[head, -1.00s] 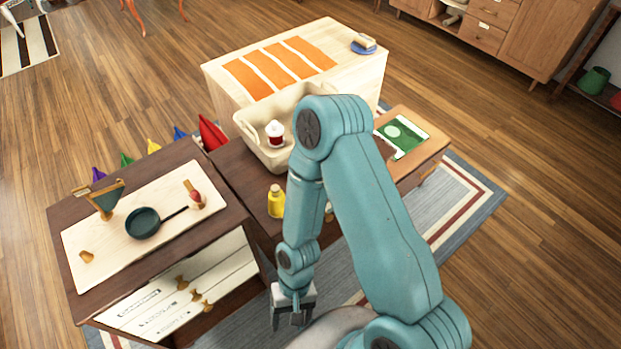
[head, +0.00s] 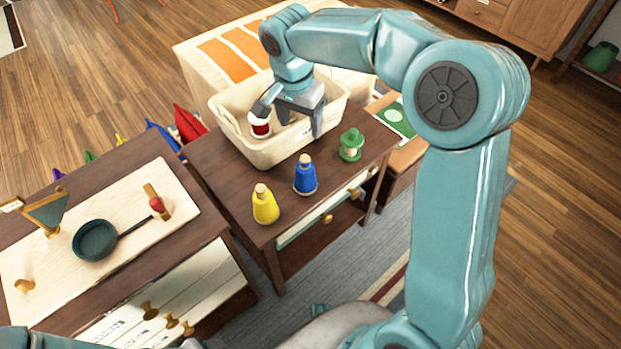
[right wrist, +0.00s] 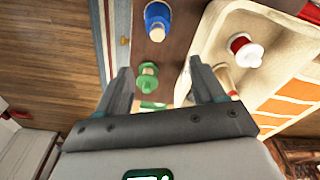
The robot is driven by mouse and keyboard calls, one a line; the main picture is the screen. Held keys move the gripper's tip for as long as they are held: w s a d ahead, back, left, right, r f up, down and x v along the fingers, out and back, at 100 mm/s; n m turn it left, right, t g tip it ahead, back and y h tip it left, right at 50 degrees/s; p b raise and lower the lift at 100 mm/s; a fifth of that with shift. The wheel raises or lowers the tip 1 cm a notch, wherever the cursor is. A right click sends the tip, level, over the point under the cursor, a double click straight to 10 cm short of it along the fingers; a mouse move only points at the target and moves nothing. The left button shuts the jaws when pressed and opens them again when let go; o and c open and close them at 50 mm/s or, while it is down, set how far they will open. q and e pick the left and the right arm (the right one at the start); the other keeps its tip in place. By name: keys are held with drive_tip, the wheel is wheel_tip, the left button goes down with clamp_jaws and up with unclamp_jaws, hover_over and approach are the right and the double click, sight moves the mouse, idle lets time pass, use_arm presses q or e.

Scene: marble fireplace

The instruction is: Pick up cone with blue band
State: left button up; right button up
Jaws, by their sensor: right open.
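A blue cone (head: 305,176) with a wooden knob stands upright on the dark table, between a yellow cone (head: 265,206) and a green spool (head: 351,147). The blue cone also shows at the top edge of the right wrist view (right wrist: 158,20), with the green spool (right wrist: 147,78) below it. My right gripper (head: 291,112) is open over the cream basket, behind the blue cone and apart from it. Its two fingers (right wrist: 160,66) show with a gap between them. My left gripper is not in view.
The cream basket (head: 262,148) holds a red and white piece (head: 260,127). At the left, a cabinet top carries a board (head: 45,290) with a dark pan (head: 95,240). An orange-striped surface (head: 226,60) lies behind the basket.

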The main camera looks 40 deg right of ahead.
sight(305, 166)
wheel_tip(305, 166, down, 11)
drive_tip(key=shift+d+f+b, duration=0.1)
drive_tip(key=shift+d+b, duration=0.05)
drive_tip(key=shift+b, duration=1.05)
drive_tip(key=f, duration=0.3)
drive_tip(key=f+b, duration=0.1)
drive_tip(key=f, duration=0.1)
drive_tip(key=shift+d, duration=0.3)
drive_tip(key=shift+s+r, duration=0.1)
drive_tip(key=c, duration=1.2)
